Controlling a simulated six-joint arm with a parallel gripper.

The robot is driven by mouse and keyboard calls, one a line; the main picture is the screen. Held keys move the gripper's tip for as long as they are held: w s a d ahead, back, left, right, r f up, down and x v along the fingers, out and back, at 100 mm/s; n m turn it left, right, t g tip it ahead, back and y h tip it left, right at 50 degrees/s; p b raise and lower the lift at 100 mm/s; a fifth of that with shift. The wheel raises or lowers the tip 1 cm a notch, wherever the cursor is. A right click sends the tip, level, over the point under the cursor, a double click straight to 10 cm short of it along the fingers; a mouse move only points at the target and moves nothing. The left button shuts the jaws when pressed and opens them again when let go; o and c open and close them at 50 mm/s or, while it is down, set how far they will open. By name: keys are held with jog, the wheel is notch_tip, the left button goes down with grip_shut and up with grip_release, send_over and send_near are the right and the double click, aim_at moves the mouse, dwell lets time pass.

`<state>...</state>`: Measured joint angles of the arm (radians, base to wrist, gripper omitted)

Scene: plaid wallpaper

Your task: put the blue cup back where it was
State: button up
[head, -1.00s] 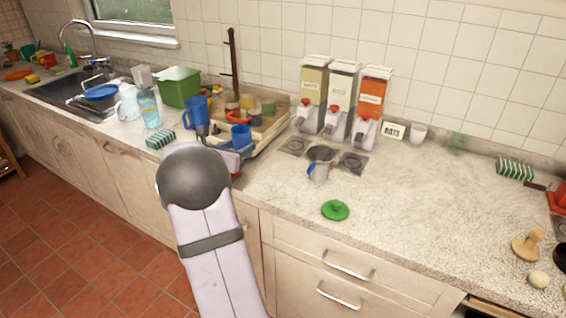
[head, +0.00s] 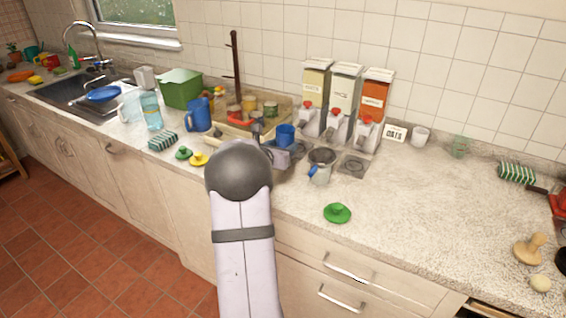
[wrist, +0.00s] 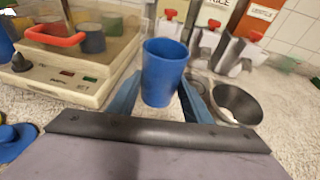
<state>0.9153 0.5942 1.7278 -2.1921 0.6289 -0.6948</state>
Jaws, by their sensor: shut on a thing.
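The blue cup (head: 285,134) is upright between the fingers of my gripper (head: 284,152), in front of the dispensers. In the wrist view the cup (wrist: 164,72) stands between the two blue-grey fingers of my gripper (wrist: 160,98), which is shut on it. The cup's base is low in the fingers, and I cannot tell whether it touches the counter. A larger blue mug (head: 198,116) stands apart, further left.
A beige appliance (wrist: 80,82) with jars is just left of the cup. Green (head: 184,153) and yellow (head: 199,159) lids lie left; another green lid (head: 337,213) lies in front.

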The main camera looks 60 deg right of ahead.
jog(key=shift+f+p, duration=0.3)
jog(key=shift+f, duration=2.55)
jog(key=shift+f, duration=0.2)
jog(key=o, duration=1.2)
jog(key=shift+c, duration=0.2)
jog(key=shift+r, duration=0.15)
jog(key=shift+r, duration=0.15)
jog(key=shift+a, duration=0.4)
jog(key=b+v, duration=0.2)
jog(key=v, duration=0.9)
jog(key=shift+s+a, duration=0.1)
jog(key=shift+a, duration=0.05)
